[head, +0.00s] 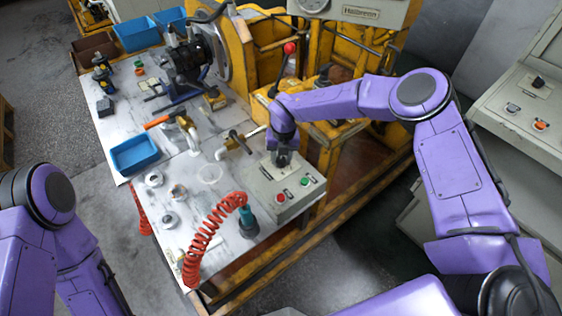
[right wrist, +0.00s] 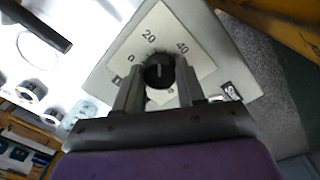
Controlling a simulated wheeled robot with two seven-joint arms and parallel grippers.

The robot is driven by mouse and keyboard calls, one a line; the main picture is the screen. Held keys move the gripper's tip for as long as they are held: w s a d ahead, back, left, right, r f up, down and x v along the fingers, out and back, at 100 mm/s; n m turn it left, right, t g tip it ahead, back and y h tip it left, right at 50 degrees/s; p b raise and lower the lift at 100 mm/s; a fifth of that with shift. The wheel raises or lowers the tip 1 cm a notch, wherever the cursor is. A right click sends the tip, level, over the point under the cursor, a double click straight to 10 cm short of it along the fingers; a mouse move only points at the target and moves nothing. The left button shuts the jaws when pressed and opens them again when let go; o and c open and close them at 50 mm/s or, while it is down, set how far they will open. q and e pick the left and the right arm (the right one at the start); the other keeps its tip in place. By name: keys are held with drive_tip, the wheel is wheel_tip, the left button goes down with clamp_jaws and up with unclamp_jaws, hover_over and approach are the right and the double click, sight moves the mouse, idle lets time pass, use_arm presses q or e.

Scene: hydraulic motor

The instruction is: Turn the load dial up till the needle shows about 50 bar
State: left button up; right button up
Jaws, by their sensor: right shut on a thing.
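The load dial is a black knob (right wrist: 159,73) on a cream scale plate (right wrist: 205,65), seen in the right wrist view. The scale reads 0, 20 and 40; a further mark is partly hidden by the fingers. The knob's pale line points up, roughly between 20 and 40. My right gripper (right wrist: 157,88) is shut on the knob, one finger on each side. In the head view my right gripper (head: 282,158) is over the grey control box (head: 288,195) and hides the dial. The pressure gauge (head: 313,5) is cut off at the top; its needle cannot be read.
Red and green buttons (head: 304,181) sit on the box beside my right gripper. A coiled red hose (head: 211,232) with a teal tool stands close in front. A brass fitting (head: 234,143) lies to the left. Blue bins (head: 135,153) and the motor (head: 187,60) are farther away.

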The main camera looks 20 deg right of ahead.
sight(283, 159)
drive_tip(key=o, duration=1)
drive_tip(key=shift+o, duration=0.2)
drive_tip(key=shift+r, duration=0.1)
wheel_tip(283, 159, up, 10)
drive_tip(key=b, duration=0.2)
drive_tip(key=shift+d+r, duration=0.2)
drive_tip(key=shift+d, duration=0.1)
drive_tip(key=shift+s, duration=0.1)
